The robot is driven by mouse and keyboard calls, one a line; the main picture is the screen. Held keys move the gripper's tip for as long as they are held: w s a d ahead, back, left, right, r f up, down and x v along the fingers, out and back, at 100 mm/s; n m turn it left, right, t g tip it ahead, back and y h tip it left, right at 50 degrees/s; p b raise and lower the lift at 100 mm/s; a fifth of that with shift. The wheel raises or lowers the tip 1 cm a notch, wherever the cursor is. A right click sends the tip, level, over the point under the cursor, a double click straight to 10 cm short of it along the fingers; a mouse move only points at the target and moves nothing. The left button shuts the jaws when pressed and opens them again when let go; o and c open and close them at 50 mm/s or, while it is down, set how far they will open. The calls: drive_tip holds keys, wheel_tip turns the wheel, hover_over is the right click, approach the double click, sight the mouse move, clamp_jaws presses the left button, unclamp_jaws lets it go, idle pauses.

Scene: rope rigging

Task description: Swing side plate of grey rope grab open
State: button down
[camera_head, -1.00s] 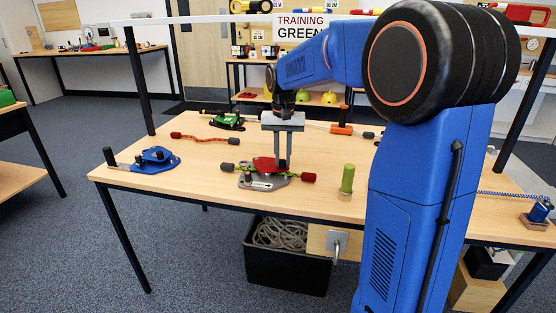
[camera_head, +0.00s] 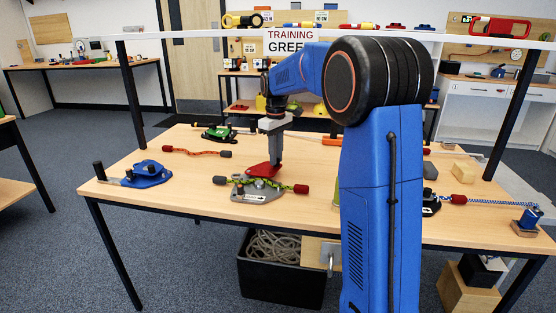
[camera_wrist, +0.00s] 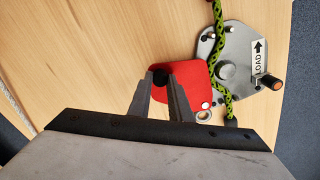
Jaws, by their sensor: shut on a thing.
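The grey rope grab (camera_head: 258,195) lies on the table, its grey body also in the wrist view (camera_wrist: 238,45) with a "LOAD" arrow label. Its red side plate (camera_wrist: 188,92) is swung out beside the grey body in the wrist view and shows at its far side in the head view (camera_head: 262,170). A green-black rope (camera_wrist: 220,55) runs across the grey body, which is uncovered there. My gripper (camera_wrist: 160,80) is shut on the black knob (camera_wrist: 160,77) at the plate's outer edge. Where the plate joins the body is partly hidden by the rope.
A blue rope grab (camera_head: 148,174) lies at the table's left, a red rope (camera_head: 195,152) and a green device (camera_head: 218,133) behind. A blue-white rope (camera_head: 490,201) lies at the right. A black crate (camera_head: 280,285) of rope is below. My arm hides part of the table.

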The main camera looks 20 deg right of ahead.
drive_tip(key=shift+w+a+n, duration=0.15)
drive_tip(key=shift+w+n, duration=0.7)
drive_tip(key=shift+n, duration=0.1)
drive_tip(key=shift+w+a+n, duration=0.1)
drive_tip(key=shift+w+n, duration=0.75)
drive_tip(key=shift+n, duration=0.1)
drive_tip(key=c, duration=1.6)
unclamp_jaws()
drive_tip(key=shift+s, duration=0.1)
